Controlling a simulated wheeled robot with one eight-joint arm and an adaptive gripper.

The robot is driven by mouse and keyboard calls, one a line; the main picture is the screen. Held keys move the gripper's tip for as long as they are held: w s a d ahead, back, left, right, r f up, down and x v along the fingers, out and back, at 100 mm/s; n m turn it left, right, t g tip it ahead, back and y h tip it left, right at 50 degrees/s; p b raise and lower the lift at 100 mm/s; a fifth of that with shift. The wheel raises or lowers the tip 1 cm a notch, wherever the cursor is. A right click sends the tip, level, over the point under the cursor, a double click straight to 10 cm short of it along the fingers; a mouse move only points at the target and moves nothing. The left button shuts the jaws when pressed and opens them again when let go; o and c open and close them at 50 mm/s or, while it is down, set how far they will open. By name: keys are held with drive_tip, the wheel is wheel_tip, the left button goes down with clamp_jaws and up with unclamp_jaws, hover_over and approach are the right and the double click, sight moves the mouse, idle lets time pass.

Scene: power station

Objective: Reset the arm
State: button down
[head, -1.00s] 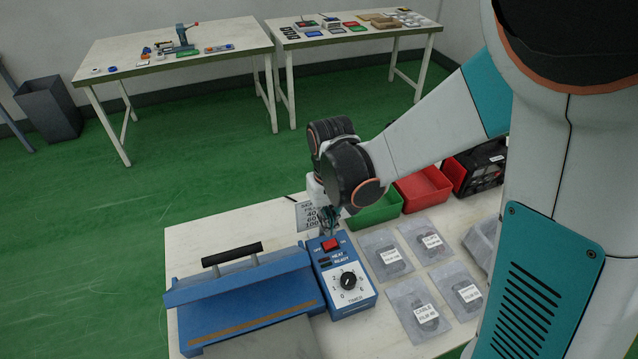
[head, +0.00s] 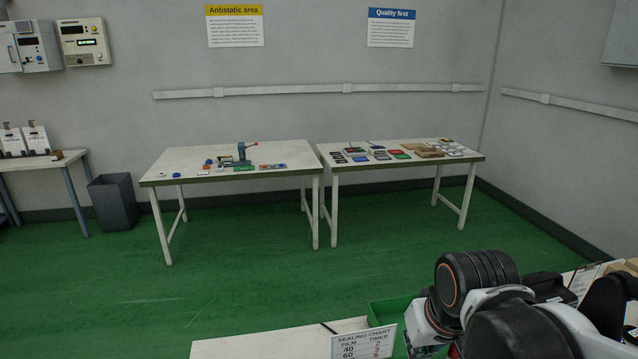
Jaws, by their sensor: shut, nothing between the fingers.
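My arm (head: 490,310) shows at the lower right of the head view, with black and white joints and an orange ring. It is bent over the near table (head: 260,343). My gripper is not visible; the end of the arm runs down to the bottom edge of the picture. A sealing chart card (head: 362,343) stands just left of the arm, partly cut off by the frame.
Two work tables, the left (head: 210,160) and the right (head: 400,165), stand by the far wall with small items. A dark waste bin (head: 112,203) stands left. The green floor (head: 250,270) between is clear.

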drive_tip(key=s+d+r+t, duration=0.2)
drive_tip(key=s+d+r, duration=0.1)
drive_tip(key=s, duration=0.2)
drive_tip(key=shift+s+m+t, duration=0.3)
drive_tip(key=shift+m, duration=0.1)
idle(0.7)
